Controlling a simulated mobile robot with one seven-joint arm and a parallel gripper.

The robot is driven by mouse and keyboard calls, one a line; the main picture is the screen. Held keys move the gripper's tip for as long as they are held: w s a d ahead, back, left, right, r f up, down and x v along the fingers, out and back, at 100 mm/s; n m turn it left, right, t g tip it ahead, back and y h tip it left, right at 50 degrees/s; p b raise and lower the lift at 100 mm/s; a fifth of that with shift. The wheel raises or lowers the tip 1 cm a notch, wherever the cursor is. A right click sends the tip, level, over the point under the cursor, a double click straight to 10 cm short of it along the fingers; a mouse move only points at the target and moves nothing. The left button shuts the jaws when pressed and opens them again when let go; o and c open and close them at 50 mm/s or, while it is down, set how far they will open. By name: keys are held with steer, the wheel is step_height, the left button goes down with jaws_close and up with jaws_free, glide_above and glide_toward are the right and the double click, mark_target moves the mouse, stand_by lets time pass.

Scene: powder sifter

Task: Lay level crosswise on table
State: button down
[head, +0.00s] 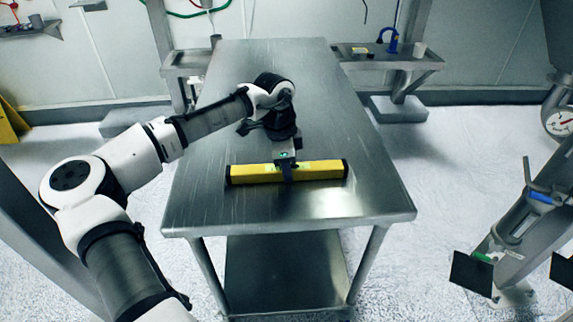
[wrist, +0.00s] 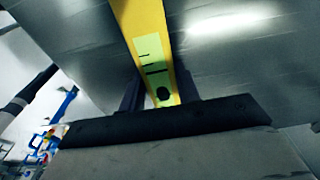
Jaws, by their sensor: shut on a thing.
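The yellow level (head: 320,170) with black end caps lies crosswise over the near half of the steel table (head: 250,70), its length running left to right in the head view. My gripper (head: 288,172) is shut on the level near its middle. In the wrist view the level (wrist: 148,25) runs away from between my two dark fingers (wrist: 158,97), with a pale green vial window showing. I cannot tell whether the level touches the tabletop or is held just above it.
The tabletop is clear around the level. Metal framing with a gauge (head: 559,121) stands at the right.

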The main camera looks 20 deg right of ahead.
steer(key=shift+f, duration=0.15)
steer(key=c, duration=1)
jaws_free()
steer(key=r, duration=0.4)
steer(key=a+r+b, duration=0.1)
steer(key=r, duration=0.7)
steer(key=shift+w+a+r, duration=0.15)
steer(key=shift+w+a, duration=0.05)
